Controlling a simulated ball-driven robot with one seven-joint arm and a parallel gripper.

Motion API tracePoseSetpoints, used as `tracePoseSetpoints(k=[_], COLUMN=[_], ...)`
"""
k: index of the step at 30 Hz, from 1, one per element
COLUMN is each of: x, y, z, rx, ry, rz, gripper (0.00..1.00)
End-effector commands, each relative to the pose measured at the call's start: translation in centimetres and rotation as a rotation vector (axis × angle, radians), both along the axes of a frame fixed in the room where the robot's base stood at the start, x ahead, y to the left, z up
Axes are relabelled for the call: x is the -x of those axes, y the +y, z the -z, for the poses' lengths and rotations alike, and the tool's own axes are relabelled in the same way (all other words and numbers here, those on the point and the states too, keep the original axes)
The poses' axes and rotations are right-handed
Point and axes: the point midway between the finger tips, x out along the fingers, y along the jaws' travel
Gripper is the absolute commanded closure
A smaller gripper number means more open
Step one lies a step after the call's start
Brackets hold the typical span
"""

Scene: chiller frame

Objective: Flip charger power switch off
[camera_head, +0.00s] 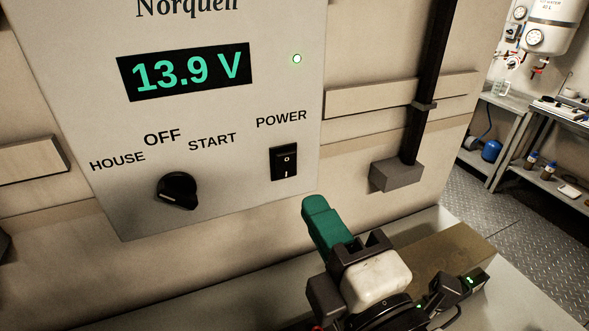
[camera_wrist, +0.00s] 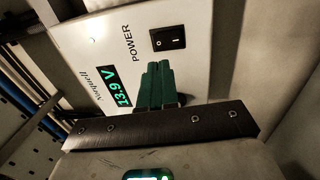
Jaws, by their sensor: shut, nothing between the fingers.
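The charger (camera_head: 225,110) is a pale wall panel with a lit green display reading 13.9 V. Its black POWER rocker switch (camera_head: 284,163) sits at the panel's lower right, marked O above and I below. The switch also shows in the wrist view (camera_wrist: 168,38), unobstructed. My gripper (camera_head: 312,203), with green fingers, is shut and empty. In the head view it is below and slightly right of the switch. In the wrist view the fingers (camera_wrist: 158,68) lie just below the switch in the picture, apart from it. Which side of the rocker is pressed is too small to tell.
A black rotary knob (camera_head: 178,190) under HOUSE, OFF and START is left of the switch. A green indicator light (camera_head: 297,58) is lit. A dark vertical conduit (camera_head: 430,85) ends in a grey box (camera_head: 397,175) to the right. A pale ledge (camera_head: 190,318) runs below the panel.

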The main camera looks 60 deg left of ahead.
Motion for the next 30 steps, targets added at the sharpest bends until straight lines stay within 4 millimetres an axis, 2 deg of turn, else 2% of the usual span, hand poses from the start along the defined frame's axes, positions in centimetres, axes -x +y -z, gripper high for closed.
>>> tracePoseSetpoints(k=[1, 6, 12, 17, 30], x=[0.0, -0.2, -0.5, -0.6, -0.7], y=[1.1, 4.2, 6.6, 7.4, 7.8], z=[-0.5, -0.9, -1.0, -0.9, -1.4], rx=[0.002, 0.002, 0.001, 0.001, 0.029], ry=[0.001, 0.001, 0.0, 0.0, 0.0], rz=[-0.004, -0.003, 0.0, 0.001, -0.001], gripper=[1.0, 1.0, 1.0, 1.0, 1.0])
